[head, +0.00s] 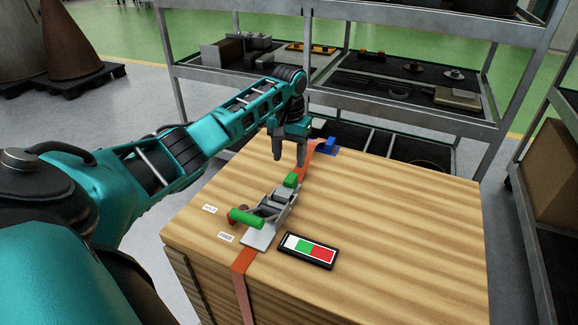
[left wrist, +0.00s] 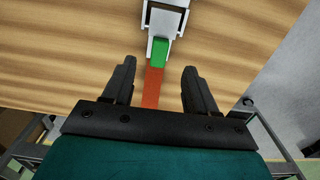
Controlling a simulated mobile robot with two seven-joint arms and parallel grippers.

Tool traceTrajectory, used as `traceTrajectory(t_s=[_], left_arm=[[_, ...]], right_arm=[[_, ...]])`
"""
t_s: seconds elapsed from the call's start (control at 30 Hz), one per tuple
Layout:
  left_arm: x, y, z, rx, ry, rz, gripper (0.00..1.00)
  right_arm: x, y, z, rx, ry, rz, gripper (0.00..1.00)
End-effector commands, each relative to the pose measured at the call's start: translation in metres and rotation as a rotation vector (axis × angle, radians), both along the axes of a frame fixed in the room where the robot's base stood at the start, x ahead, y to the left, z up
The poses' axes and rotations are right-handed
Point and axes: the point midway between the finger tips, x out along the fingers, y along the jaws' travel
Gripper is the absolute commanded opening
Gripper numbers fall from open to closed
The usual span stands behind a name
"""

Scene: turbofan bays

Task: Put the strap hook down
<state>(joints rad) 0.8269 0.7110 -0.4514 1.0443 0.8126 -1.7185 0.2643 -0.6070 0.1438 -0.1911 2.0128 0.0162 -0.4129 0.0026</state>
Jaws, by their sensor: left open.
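An orange strap (head: 243,262) runs over the wooden crate top (head: 400,210) through a grey metal ratchet (head: 277,205) with a green handle (head: 245,217). A small green block (head: 291,180) sits at the ratchet's far end; it also shows in the left wrist view (left wrist: 160,53). A blue piece (head: 327,146) lies by the crate's far edge, beside the strap. I cannot tell for certain which piece is the strap hook. My left gripper (head: 289,157) points down above the strap, beyond the green block. Its fingers (left wrist: 160,72) are apart with nothing held between them.
A black-framed panel with white, green and red fields (head: 308,250) lies near the ratchet. Small labels (head: 226,237) are on the crate's left side. A grey shelf rack (head: 400,110) with parts stands behind. The crate top's right side is clear.

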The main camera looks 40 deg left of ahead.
Motion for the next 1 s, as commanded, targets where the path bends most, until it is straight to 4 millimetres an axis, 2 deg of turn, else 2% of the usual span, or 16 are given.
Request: traceTrajectory(t_s=[0.03,0.1,0.3,1.0], left_arm=[[0.001,0.0,0.014,0.0,-0.003,0.0,0.57],[0.0,0.0,0.026,0.001,-0.002,0.0,0.57],[0.0,0.0,0.047,0.0,-0.001,0.0,0.57],[0.0,0.0,0.05,0.0,0.001,0.0,0.57]], right_arm=[[-0.001,-0.002,0.001,-0.004,0.005,-0.002,0.8],[-0.002,-0.003,0.001,-0.007,0.005,-0.003,0.8],[-0.003,-0.004,0.002,-0.01,0.002,-0.003,0.8],[-0.003,-0.006,0.001,-0.015,0.005,-0.003,0.8]])
